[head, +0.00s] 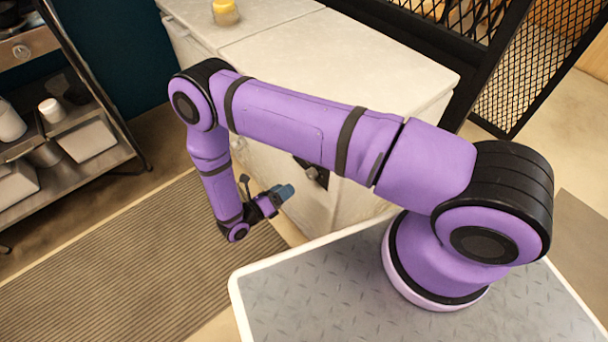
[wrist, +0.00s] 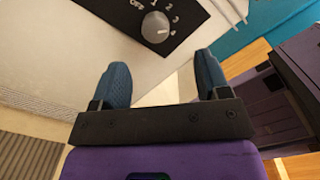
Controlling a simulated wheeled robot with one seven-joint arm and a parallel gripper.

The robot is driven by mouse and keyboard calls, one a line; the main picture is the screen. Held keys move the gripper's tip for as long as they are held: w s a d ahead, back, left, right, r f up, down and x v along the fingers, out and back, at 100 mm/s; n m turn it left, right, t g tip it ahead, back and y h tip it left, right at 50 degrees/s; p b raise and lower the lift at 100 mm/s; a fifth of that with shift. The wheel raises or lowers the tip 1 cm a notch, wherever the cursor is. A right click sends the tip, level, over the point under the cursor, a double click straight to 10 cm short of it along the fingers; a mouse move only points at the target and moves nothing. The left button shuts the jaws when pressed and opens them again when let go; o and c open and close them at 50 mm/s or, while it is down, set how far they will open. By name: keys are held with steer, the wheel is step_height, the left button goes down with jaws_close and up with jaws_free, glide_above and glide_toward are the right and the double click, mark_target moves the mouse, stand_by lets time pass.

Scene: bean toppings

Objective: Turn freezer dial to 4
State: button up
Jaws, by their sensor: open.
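The freezer dial (wrist: 156,27) is a round grey knob on a black panel (wrist: 182,36) in the wrist view.
A striped mat (head: 120,260) lies on the floor at left. A metal shelf (head: 75,130) with containers stands further left. A yellow-topped jar (head: 225,12) sits on the freezer top. A black mesh partition (head: 490,60) stands behind the freezer.

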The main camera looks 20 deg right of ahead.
mark_target(309, 176)
steer(key=shift+n+t, duration=0.3)
steer(key=shift+n, duration=0.1)
steer(key=x, duration=0.3)
steer(key=f+x, duration=0.1)
steer(key=x, duration=0.6)
steer(key=shift+s+d+f, duration=0.2)
steer(key=shift+d+f, duration=0.1)
steer(key=shift+d, duration=0.05)
steer(key=c, duration=0.9)
